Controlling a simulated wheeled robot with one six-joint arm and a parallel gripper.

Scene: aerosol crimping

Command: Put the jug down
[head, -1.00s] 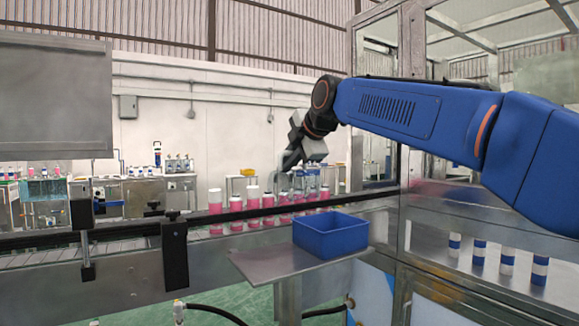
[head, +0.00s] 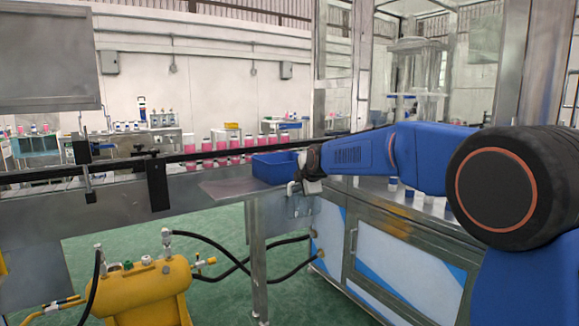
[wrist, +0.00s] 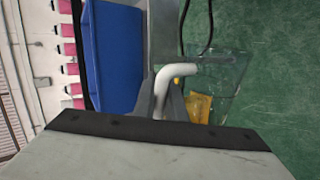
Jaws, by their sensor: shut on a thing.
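My gripper (head: 308,184) is low, just right of the blue bin, at the right end of the small metal shelf. In the wrist view my gripper (wrist: 170,108) is shut on the pale curved handle of the jug (wrist: 162,90). The jug's clear body (wrist: 228,85) shows only as a faint outline, with the green floor and something yellow seen through it. In the head view the jug is mostly lost against the machine. Whether its base touches anything, I cannot tell.
The blue bin (head: 272,168) sits on the metal shelf (head: 222,188), whose left part is bare. Pink bottles (head: 221,150) line the conveyor behind. A glazed machine cabinet (head: 385,250) stands at the right. A yellow tank (head: 145,292) with black hoses is on the floor.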

